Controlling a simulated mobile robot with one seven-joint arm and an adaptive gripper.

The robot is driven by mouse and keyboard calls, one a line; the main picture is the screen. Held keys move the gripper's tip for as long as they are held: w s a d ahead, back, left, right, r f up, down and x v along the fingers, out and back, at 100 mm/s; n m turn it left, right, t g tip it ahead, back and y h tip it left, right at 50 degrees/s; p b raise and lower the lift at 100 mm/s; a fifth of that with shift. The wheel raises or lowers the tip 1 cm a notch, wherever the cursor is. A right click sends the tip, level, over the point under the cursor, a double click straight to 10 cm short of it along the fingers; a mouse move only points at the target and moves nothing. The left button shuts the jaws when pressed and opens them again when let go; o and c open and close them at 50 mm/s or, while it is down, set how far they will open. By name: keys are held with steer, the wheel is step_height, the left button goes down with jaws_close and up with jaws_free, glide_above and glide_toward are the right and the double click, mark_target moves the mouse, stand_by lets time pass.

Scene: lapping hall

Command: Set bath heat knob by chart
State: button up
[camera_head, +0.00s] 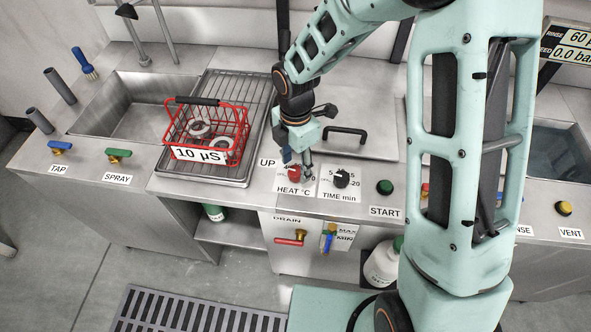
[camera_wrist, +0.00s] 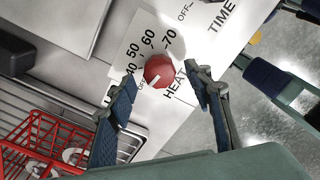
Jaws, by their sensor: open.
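The red heat knob (camera_head: 293,172) sits on the white HEAT °C plate at the front of the bench. In the wrist view the knob (camera_wrist: 158,70) has a white pointer mark turned toward OFF, and the dial reads 40, 50, 60 and 70. My gripper (camera_head: 298,164) is over the knob from above. In the wrist view its two open fingers (camera_wrist: 161,76) stand on either side of the knob, with visible gaps. I cannot tell how far above it the tips are. No heat chart is readable in either view.
A red wire basket (camera_head: 240,128) labelled 10 µS holds round parts on the rack at left. The black TIME knob (camera_head: 341,178) is close to the right of the heat knob. A green START button (camera_head: 384,187) lies further right. A lid with a black handle (camera_head: 346,132) is behind.

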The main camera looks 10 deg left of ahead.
mark_target(296, 171)
steer(key=shift+f, duration=1.55)
steer(key=shift+c, duration=0.3)
steer(key=c, duration=1.1)
steer(key=shift+m, duration=0.4)
steer(key=m+b, duration=0.2)
steer(key=m, duration=0.2)
steer(key=shift+w+m, duration=0.1)
steer(key=shift+m, duration=0.3)
steer(key=m+b, duration=0.2)
steer(key=m, duration=0.4)
steer(key=shift+b, duration=0.3)
steer(key=m+b, duration=0.2)
steer(key=m, duration=0.4)
steer(key=shift+m, duration=0.3)
steer(key=m, duration=0.5)
steer(key=shift+r+b, duration=0.1)
steer(key=shift+b, duration=0.3)
steer(key=shift+m, duration=0.4)
